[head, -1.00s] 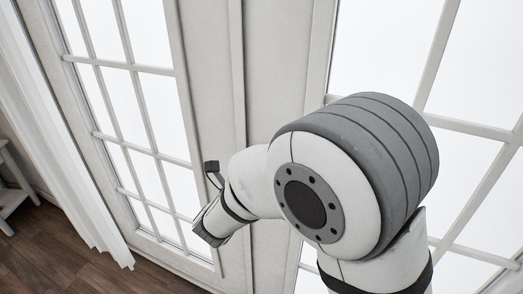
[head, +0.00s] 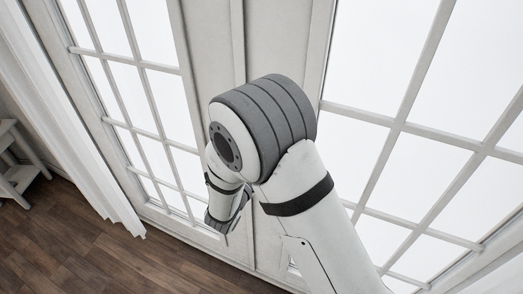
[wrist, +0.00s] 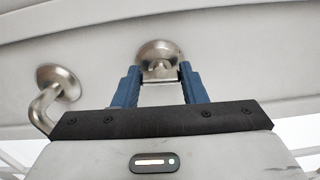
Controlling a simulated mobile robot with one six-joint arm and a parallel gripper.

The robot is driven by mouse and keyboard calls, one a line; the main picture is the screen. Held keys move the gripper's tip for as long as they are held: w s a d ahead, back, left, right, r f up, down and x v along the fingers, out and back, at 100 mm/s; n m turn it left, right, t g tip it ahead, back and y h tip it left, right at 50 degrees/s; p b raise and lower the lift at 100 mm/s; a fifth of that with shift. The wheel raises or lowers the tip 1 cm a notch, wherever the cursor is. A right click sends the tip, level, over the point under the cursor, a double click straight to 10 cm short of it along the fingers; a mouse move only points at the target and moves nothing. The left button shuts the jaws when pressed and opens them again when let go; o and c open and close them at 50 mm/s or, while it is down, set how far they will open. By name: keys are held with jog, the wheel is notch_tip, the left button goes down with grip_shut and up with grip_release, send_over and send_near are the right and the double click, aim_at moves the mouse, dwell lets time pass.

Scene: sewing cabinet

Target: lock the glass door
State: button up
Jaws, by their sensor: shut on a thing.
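A white glass door with a grid of panes fills much of the head view; its bare frame (head: 212,45) lies behind my arm. In the wrist view, a round metal lock knob (wrist: 158,53) sits on the white frame. My gripper (wrist: 159,72) has its two blue fingers on either side of the lock's turn piece and is shut on it. The fingertips cover part of the lock, so its turn angle is hard to tell. A metal lever handle (wrist: 57,90) is left of the lock. In the head view, my arm hides the gripper, lock and handle.
A white curtain (head: 65,120) hangs at the left of the head view. A small white shelf (head: 20,170) stands at the left edge. The wooden floor (head: 95,260) is clear at the lower left.

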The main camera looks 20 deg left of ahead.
jog(key=shift+o, duration=0.2)
jog(key=shift+n+p, duration=0.4)
jog(key=shift+n, duration=0.1)
jog(key=o, duration=1)
jog(key=shift+c, duration=0.2)
jog(key=shift+s, duration=0.1)
jog(key=s+a+b, duration=0.1)
jog(key=s+b, duration=0.1)
jog(key=s, duration=0.5)
jog(key=shift+s, duration=0.3)
jog(key=shift+a, duration=0.1)
